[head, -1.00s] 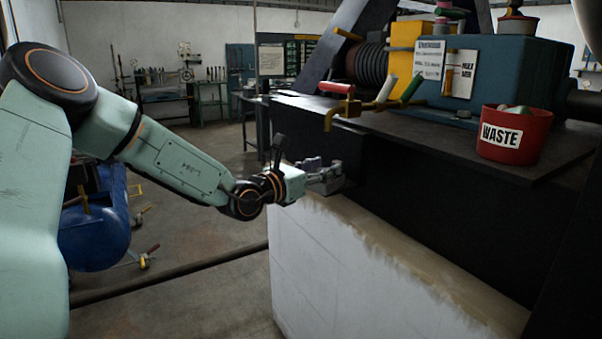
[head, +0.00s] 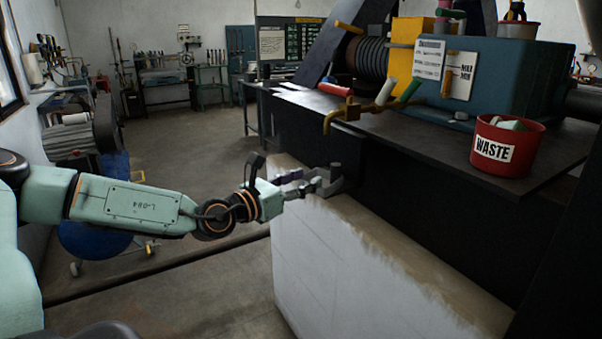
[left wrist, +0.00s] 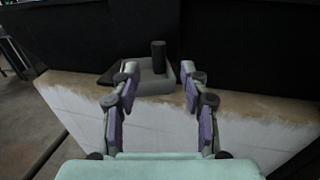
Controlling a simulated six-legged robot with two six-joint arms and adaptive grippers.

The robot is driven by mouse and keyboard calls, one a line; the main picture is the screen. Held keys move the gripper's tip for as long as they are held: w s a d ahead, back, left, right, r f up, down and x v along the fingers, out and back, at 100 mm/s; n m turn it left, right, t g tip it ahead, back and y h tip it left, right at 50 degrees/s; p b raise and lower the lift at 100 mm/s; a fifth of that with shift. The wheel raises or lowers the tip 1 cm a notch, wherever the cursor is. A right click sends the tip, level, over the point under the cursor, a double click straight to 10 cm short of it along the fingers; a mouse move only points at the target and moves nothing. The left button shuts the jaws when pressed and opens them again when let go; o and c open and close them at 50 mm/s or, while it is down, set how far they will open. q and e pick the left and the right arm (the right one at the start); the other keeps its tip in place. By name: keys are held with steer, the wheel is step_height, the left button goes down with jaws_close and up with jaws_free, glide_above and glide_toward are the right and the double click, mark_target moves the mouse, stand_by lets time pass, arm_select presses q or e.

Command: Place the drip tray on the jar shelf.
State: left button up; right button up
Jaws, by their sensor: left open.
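A small grey tray (left wrist: 155,85), which looks like the drip tray, sits on the narrow top of the white block (left wrist: 75,87), against the dark wall behind. A dark upright post (left wrist: 159,57) stands on it. My left gripper (left wrist: 159,72) is open, its fingertips on either side of the tray's near part; I cannot tell whether they touch it. In the head view my left gripper (head: 322,183) reaches in from the left at the block's far end, partly hiding the tray (head: 335,186). My right gripper is not in view. I cannot tell which surface is the jar shelf.
A dark bench (head: 440,150) stands behind the block, above its top. It carries a red waste bin (head: 520,160), a blue machine (head: 500,75) and a pipe with coloured handles (head: 350,107) overhanging its edge. The floor left of the block (head: 195,265) is mostly clear.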

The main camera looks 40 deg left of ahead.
arm_select(q)
steer(key=s+d+f+m+g+h, duration=0.4)
steer(key=s+d+f+m+g, duration=1.05)
steer(key=f, duration=0.45)
steer(key=s+a+f+m+g+y, duration=0.1)
steer(key=s+f+m+g+y, duration=0.15)
steer(key=s+f+m, duration=0.5)
steer(key=s+a+f+m+g+y, duration=0.1)
steer(key=s+f+m+g+y, duration=0.2)
steer(key=s, duration=0.7)
steer(key=s+d+f+m+t+y, duration=0.1)
steer(key=s+d+f+m, duration=0.3)
steer(key=m, duration=0.4)
steer(key=shift+s+d+m+t, duration=0.4)
steer(key=shift+s+t, duration=0.2)
steer(key=shift+s, duration=0.3)
